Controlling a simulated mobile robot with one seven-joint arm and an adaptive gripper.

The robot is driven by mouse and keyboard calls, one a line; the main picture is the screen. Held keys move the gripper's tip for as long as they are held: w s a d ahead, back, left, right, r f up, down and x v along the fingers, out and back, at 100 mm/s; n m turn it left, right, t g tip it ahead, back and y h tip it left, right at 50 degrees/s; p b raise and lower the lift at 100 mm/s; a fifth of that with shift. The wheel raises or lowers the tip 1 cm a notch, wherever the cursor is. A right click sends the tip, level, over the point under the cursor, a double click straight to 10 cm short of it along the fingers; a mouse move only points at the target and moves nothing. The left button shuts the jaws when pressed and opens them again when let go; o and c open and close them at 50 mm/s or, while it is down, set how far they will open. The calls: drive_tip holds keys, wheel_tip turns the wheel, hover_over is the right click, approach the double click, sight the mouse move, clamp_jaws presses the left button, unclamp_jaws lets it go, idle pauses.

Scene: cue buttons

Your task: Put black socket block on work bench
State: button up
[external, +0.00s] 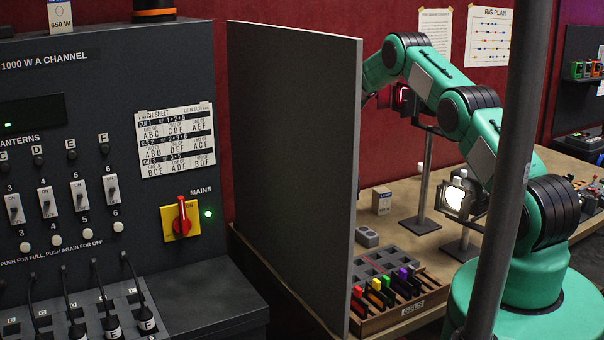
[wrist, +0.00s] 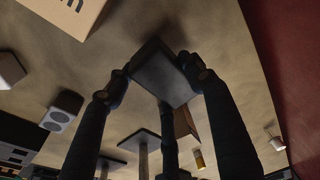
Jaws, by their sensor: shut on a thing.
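The block looks tilted in this view, and a plain dark face shows. The tan work bench top (wrist: 235,100) lies beyond it; I cannot tell whether the block touches it. In the external view, the bench (external: 400,240) is partly behind a grey upright panel. My arm reaches behind that panel, which hides my gripper and the block there.
The tall grey panel (external: 295,150) stands left of my arm. A small box (external: 381,201), a grey two-holed block (external: 367,238), a gel rack (external: 405,308) and lamp stands (external: 425,185) occupy the bench. A dark pole (external: 505,170) crosses in front. The control desk (external: 90,170) is at left.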

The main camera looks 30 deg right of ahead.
drive_tip(key=shift+f, duration=0.3)
drive_tip(key=shift+f, duration=1.9)
drive_tip(key=shift+f+b, duration=0.3)
drive_tip(key=shift+f, duration=0.15)
drive_tip(key=o, duration=1.2)
drive_tip(key=shift+s, duration=0.1)
drive_tip(key=shift+o, duration=0.7)
drive_tip(key=shift+f, duration=0.1)
drive_tip(key=shift+r, duration=0.25)
